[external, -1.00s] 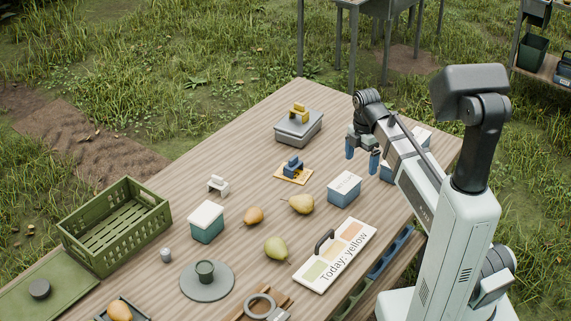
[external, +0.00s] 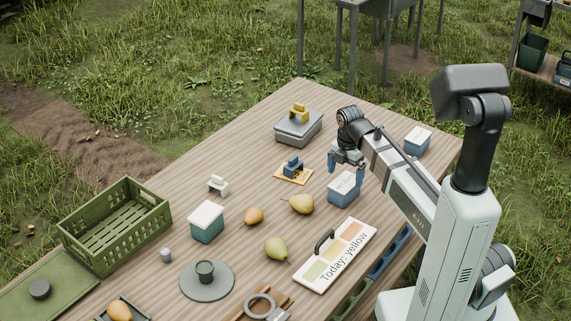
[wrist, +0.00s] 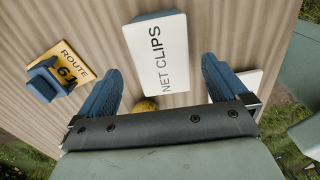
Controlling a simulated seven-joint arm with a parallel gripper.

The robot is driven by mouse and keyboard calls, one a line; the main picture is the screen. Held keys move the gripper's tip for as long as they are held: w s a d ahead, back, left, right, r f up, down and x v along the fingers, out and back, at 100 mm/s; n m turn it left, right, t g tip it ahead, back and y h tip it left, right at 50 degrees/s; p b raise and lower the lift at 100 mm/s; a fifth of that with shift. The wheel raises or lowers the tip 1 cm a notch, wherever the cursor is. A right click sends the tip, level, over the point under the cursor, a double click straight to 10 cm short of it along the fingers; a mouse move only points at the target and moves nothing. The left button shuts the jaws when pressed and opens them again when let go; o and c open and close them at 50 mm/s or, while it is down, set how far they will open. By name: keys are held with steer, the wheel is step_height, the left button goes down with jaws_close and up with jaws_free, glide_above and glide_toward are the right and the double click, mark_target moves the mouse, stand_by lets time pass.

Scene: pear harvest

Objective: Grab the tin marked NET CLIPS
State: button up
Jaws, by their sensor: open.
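The NET CLIPS tin is a blue box with a white lid (external: 342,194), on the right half of the table. In the wrist view its lettered lid (wrist: 160,52) lies ahead of and partly between my fingers. My gripper (external: 346,168) is open and empty, directly over or very close above the tin, fingers pointing down. In the wrist view my gripper's two blue fingers (wrist: 162,70) sit to either side of the lid's near part. I cannot tell how far the fingertips are above the lid, or whether they touch it.
Another blue tin (external: 417,141) stands behind to the right. A yellow card with a blue clip (external: 293,169), pears (external: 301,204) and a "Today: yellow" board (external: 335,256) lie around. A grey box (external: 298,129) is at the back; a teal tin (external: 207,222) stands left.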

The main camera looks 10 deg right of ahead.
mark_target(345, 182)
steer(key=shift+s+f, duration=0.1)
steer(key=shift+f, duration=2.9)
steer(key=c, duration=1.2)
steer(key=shift+o, duration=0.2)
steer(key=shift+r, duration=0.1)
